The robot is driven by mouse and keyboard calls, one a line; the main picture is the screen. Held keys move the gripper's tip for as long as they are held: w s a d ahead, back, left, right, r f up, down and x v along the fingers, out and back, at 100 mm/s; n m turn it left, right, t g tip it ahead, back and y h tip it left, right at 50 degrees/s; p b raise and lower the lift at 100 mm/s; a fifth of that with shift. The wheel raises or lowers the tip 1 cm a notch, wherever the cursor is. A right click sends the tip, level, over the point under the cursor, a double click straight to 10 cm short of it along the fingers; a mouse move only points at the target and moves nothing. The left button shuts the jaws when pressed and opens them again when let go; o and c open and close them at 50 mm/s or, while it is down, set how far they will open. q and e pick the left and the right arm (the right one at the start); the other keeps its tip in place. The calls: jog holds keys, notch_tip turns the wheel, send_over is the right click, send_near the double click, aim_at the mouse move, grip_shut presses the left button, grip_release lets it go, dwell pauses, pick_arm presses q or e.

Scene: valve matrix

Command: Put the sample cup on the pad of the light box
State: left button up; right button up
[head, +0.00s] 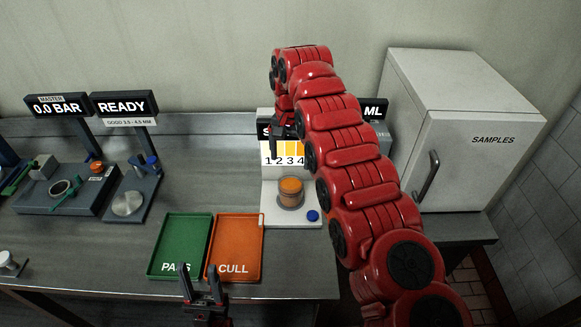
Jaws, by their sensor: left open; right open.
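The sample cup (290,188), clear with orange contents, stands upright on the dark round pad (291,206) of the white light box (271,213). A panel with yellow-orange shades numbered 1 to 4 (284,153) rises behind the cup. My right gripper (273,152) is above and behind the cup, in front of that panel. It is apart from the cup and holds nothing that I can see; my red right arm partly hides the area to its right. My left gripper (203,270) is open and empty at the bottom, near the front edge of the trays.
A green PASS tray (180,240) and an orange CULL tray (236,240) lie left of the light box. A blue button (313,216) is on its front right. Gauge stations (128,203) stand at left. A white SAMPLES fridge (472,140) stands at right.

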notch_tip(320, 180, up, 3)
jog(key=shift+d+f+p, duration=0.1)
jog(key=shift+p, duration=0.95)
